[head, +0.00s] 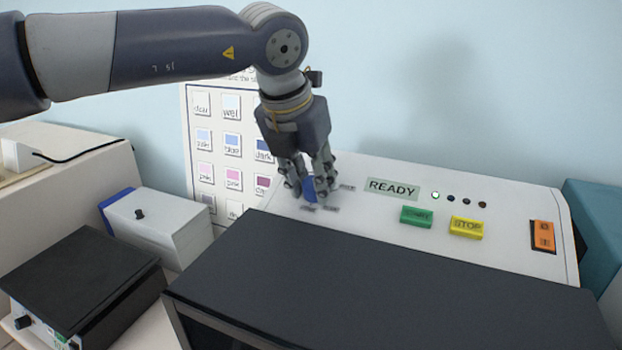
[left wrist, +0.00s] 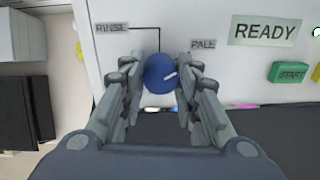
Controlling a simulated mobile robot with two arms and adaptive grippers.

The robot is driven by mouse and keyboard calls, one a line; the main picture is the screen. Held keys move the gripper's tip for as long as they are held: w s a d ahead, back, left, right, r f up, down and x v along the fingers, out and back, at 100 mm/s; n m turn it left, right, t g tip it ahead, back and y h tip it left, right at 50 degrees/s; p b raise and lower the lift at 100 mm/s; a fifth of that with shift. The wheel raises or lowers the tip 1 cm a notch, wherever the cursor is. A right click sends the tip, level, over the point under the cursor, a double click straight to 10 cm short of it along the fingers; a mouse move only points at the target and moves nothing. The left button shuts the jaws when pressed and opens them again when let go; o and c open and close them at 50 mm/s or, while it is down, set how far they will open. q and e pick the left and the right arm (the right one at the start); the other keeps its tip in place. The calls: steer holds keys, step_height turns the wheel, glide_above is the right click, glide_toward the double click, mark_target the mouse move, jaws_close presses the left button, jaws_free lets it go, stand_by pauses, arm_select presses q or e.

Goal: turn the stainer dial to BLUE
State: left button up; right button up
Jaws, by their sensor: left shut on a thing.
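The stainer (head: 512,244) is a white machine with a sloped control panel and a dark lid. Its blue dial (left wrist: 160,74) sits between the fingers of my left gripper (left wrist: 157,85) in the left wrist view. The white mark on the dial points to the right and slightly up, toward the PALE label (left wrist: 203,44). A RINSE label (left wrist: 112,28) is at upper left of the dial. In the head view my left gripper (head: 310,188) is shut on the dial (head: 310,190) from above, and other labels there are too small to read. My right gripper is not in view.
The panel has a READY display (head: 392,189), a green button (head: 416,216), a yellow STOP button (head: 466,228) and an orange switch (head: 543,236). A colour chart (head: 230,145) stands behind on the left. A white box (head: 160,226) and a black-topped device (head: 80,275) stand left of the stainer.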

arm_select(q)
steer(key=shift+f+m+b, duration=0.15)
steer(key=shift+m+b, duration=0.4)
steer(key=shift+m, duration=0.45)
steer(key=m, duration=0.2)
steer(key=shift+m+b, duration=0.3)
steer(key=m, duration=0.2)
steer(key=shift+m, duration=2.5)
steer(key=shift+r, duration=0.2)
steer(key=o, duration=1.1)
steer(key=shift+c, duration=0.2)
